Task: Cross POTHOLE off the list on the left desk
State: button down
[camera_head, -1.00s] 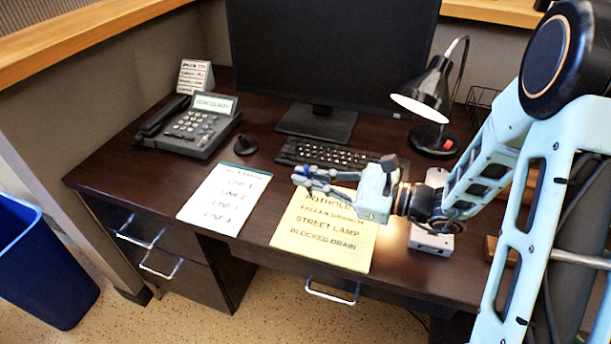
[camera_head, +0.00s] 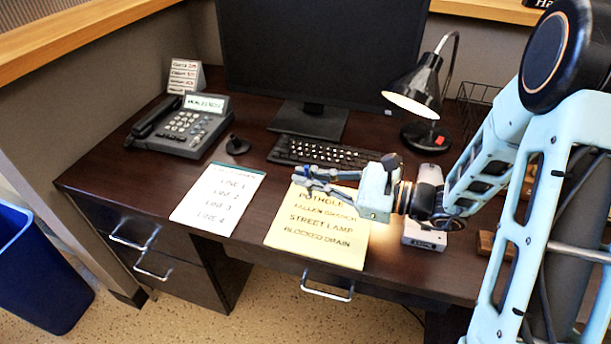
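The yellow list (camera_head: 318,252) lies flat on the desk, with POTHOLE at the top, then FALLEN BRANCH, STREET LAMP and BLOCKED DRAIN. I see no line through POTHOLE. My gripper (camera_head: 308,178) reaches in from the right, its fingers pointing left over the list's top edge, just above the word POTHOLE.
A white sheet (camera_head: 217,198) with LINE 1 to LINE 4 lies left of the list. Around them are a desk phone (camera_head: 185,128), a small dark stand (camera_head: 237,146), a keyboard (camera_head: 325,153), a monitor (camera_head: 315,60) and a lamp (camera_head: 418,95). A pale box (camera_head: 424,235) is to the right.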

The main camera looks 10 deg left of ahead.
jog(key=shift+s+d+p, duration=0.15)
jog(key=shift+d+p, duration=0.3)
jog(key=shift+d, duration=1.55)
jog(key=shift+s+d+p, duration=0.15)
jog(key=shift+d+p, duration=0.25)
jog(key=shift+d, duration=1.65)
jog(key=shift+s+d+p, duration=0.15)
jog(key=shift+d+p, duration=0.3)
jog(key=shift+d, duration=1.55)
dwell(1.7)
